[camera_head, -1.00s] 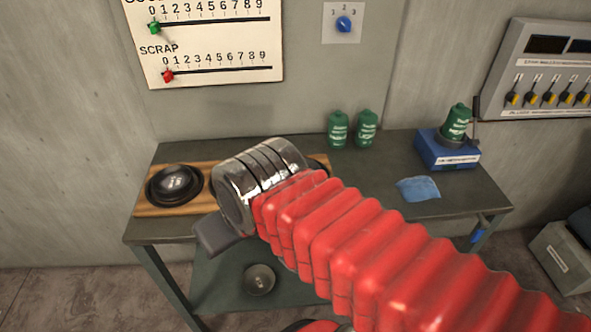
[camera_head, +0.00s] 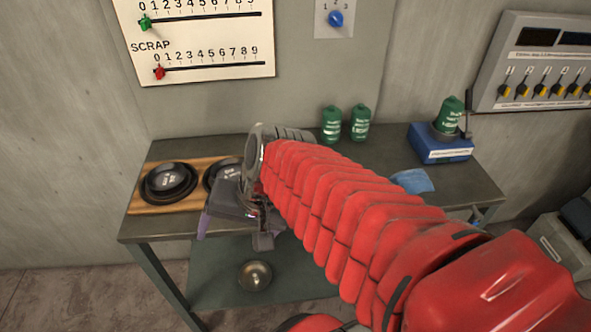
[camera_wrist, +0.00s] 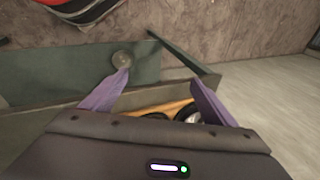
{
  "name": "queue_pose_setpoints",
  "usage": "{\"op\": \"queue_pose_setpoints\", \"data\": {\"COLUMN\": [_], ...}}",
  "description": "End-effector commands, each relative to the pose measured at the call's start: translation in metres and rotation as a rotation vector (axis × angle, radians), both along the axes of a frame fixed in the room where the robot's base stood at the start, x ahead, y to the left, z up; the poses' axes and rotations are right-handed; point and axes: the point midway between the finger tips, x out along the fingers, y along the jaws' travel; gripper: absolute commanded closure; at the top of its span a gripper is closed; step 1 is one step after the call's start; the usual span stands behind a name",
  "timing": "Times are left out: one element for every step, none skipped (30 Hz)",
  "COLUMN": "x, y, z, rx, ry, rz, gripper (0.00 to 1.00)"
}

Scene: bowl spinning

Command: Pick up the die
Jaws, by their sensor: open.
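The right die (camera_head: 222,172) is partly hidden behind my gripper. My gripper (camera_head: 214,222) is open, with purple fingers, near the bench's front edge, right of the left die and apart from it. In the wrist view my open fingers (camera_wrist: 158,80) have nothing between them that is held. A dark die (camera_wrist: 187,113) and the board show there, partly cut off by my gripper body.
A metal bowl (camera_head: 255,276) lies on the lower shelf. Two green bottles (camera_head: 345,124) stand at the back of the bench (camera_head: 385,160). A blue box (camera_head: 440,145) with a green bottle and a blue cloth (camera_head: 412,181) are at the right.

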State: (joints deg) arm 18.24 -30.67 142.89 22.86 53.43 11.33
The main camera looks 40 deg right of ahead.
Motion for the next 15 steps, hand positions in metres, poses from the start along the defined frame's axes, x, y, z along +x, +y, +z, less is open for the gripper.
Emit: {"op": "queue_pose_setpoints", "data": {"x": [0.003,0.005,0.008,0.011,0.013,0.016,0.019,0.021,0.024,0.027,0.029,0.033,0.035,0.038,0.041], "y": [-0.006,-0.009,-0.012,-0.015,-0.018,-0.023,-0.026,-0.03,-0.036,-0.041,-0.046,-0.053,-0.058,-0.064,-0.072], "z": [-0.005,-0.007,-0.009,-0.011,-0.012,-0.014,-0.015,-0.017,-0.018,-0.019,-0.02,-0.021,-0.022,-0.023,-0.024], "rx": [0.055,0.089,0.134,0.169,0.204,0.25,0.285,0.32,0.366,0.402,0.436,0.483,0.519,0.554,0.603], "ry": [0.018,0.027,0.037,0.045,0.051,0.06,0.066,0.071,0.076,0.08,0.083,0.086,0.088,0.089,0.09], "rz": [-0.076,-0.119,-0.178,-0.222,-0.269,-0.327,-0.372,-0.417,-0.476,-0.523,-0.568,-0.628,-0.674,-0.718,-0.779], "gripper": [0.16,0.14,0.11,0.09,0.07,0.04,0.02,0.0,0.0,0.0,0.0,0.0,0.0,0.0,0.0]}}
